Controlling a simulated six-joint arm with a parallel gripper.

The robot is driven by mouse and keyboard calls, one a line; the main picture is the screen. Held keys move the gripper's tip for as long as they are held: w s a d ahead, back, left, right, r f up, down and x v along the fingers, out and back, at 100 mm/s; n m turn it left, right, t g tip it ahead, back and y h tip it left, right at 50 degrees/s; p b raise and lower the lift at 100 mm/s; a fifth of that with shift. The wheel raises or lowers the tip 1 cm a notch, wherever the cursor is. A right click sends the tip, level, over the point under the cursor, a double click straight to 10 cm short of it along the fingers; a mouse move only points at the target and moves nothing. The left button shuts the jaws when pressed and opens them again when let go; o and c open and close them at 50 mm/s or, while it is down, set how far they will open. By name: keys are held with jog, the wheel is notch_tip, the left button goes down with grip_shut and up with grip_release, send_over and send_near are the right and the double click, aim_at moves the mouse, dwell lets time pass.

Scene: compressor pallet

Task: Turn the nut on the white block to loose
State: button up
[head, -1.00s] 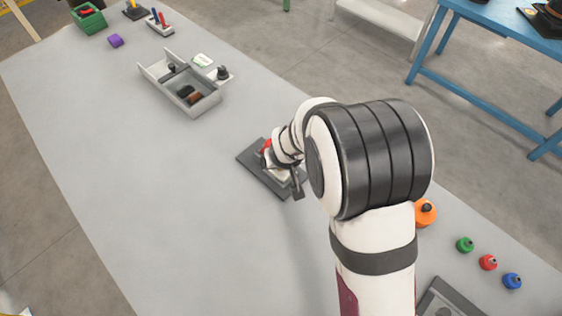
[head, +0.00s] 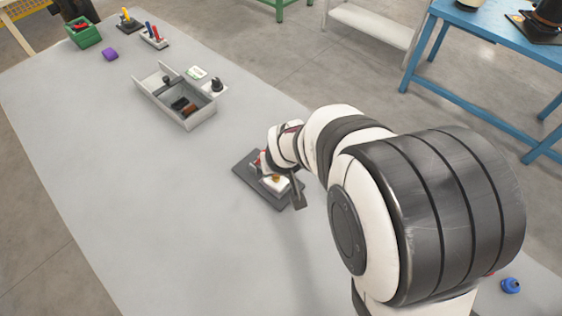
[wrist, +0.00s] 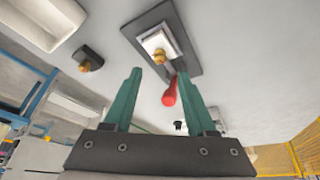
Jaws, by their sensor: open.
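The white block (wrist: 152,40) sits on a dark plate (wrist: 142,19) in the wrist view, and a brass-coloured nut (wrist: 159,56) stands out from it. A red handle (wrist: 170,93) extends beside the nut. My gripper (wrist: 160,74) is open, its two green fingers apart, with the nut between and slightly beyond the tips. Nothing is held. In the head view the white block (head: 268,184) and dark plate (head: 249,178) lie partly behind my wrist, with the nut (head: 276,178) just visible.
A grey tray (head: 155,102) with small parts stands farther back on the table. A blue bottle-like item (head: 510,286) is at the lower right. The table's left side is clear.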

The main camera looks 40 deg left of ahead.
aim_at(276, 178)
jog(key=v, duration=0.9)
jog(key=shift+r, duration=0.15)
jog(key=shift+w+m, duration=0.3)
jog(key=shift+m, duration=0.3)
jog(key=w+m+g, duration=0.5)
jog(key=w+m, duration=0.2)
jog(key=m, duration=1.3)
jog(key=x, duration=1.5)
jog(key=shift+s+a+f, duration=0.1)
jog(key=shift+f, duration=0.25)
